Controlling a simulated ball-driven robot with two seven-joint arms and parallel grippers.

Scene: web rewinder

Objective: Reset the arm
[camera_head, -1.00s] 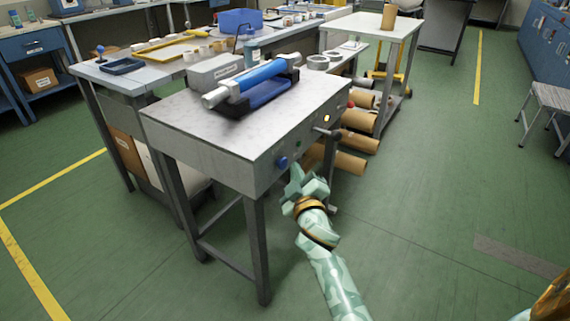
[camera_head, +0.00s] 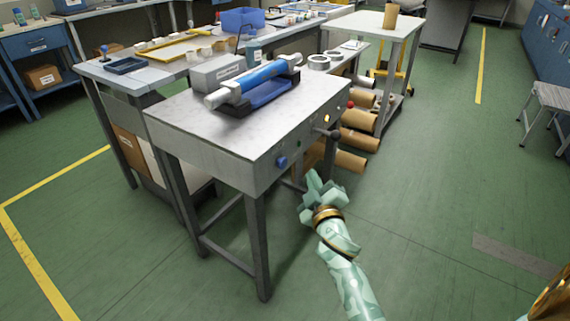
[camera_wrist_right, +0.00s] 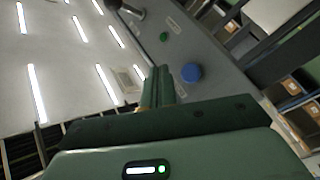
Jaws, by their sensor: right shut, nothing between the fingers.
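My right gripper (camera_head: 312,182) is shut and empty in the head view. It is in the air in front of the rewinder table, to the right of the blue knob (camera_head: 282,162) and apart from it. In the right wrist view the shut fingers (camera_wrist_right: 162,78) show next to the blue knob (camera_wrist_right: 190,73) on the grey front panel. My right arm comes in from the bottom of the head view. My left gripper is not in view.
The rewinder table (camera_head: 200,122) carries a blue roller (camera_head: 255,80). A dark-ended lever (camera_head: 330,133) sticks out of its front. Several brown cardboard rolls (camera_head: 357,140) lie behind it on the right.

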